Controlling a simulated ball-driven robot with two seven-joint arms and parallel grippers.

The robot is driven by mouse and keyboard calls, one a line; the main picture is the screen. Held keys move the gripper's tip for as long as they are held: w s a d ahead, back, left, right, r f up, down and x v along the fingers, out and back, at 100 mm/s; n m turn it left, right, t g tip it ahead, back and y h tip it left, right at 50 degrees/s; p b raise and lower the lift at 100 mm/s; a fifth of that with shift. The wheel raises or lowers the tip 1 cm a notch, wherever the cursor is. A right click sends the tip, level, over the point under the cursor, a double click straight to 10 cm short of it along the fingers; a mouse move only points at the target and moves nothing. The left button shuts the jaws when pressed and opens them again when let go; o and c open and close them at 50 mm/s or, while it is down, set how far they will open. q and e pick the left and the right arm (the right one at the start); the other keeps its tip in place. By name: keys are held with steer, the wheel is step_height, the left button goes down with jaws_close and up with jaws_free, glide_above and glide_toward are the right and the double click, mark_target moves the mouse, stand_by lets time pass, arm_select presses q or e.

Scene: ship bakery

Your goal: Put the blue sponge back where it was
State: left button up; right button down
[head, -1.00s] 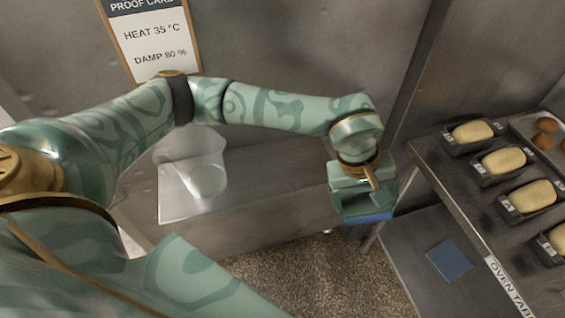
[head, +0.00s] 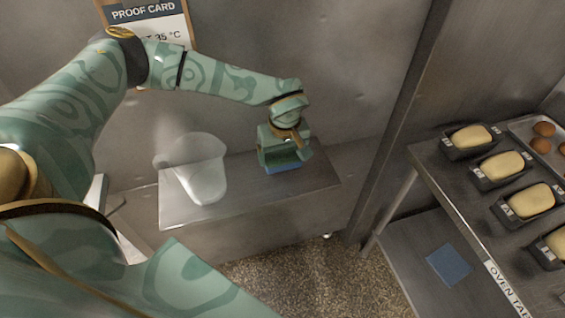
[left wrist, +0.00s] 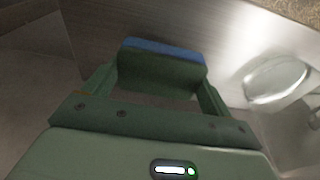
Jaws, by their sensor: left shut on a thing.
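My left gripper (head: 284,154) is shut on the blue sponge (head: 284,169), which shows as a blue strip below the jaws. It is over the right part of a low steel bench (head: 240,183). I cannot tell whether the sponge touches the bench top. A flat blue square (head: 449,264) lies on the lower shelf of the oven table at right. My right gripper is not in view.
A pale translucent tub (head: 196,172) stands on the bench left of the gripper; its rim shows in the left wrist view (left wrist: 276,80). A steel upright (head: 402,120) divides bench from oven table (head: 440,180), which holds several loaf tins and a tray (head: 522,126) of buns.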

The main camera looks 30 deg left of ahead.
mark_target(283, 156)
arm_select(q)
step_height(283, 156, down, 3)
steer(key=shift+f, duration=0.2)
steer(key=o, duration=0.7)
steer(key=r, duration=0.4)
steer(key=s+d+r+p, duration=0.1)
steer(key=r, duration=0.7)
steer(key=shift+s+d, duration=0.15)
steer(key=shift+d, duration=0.1)
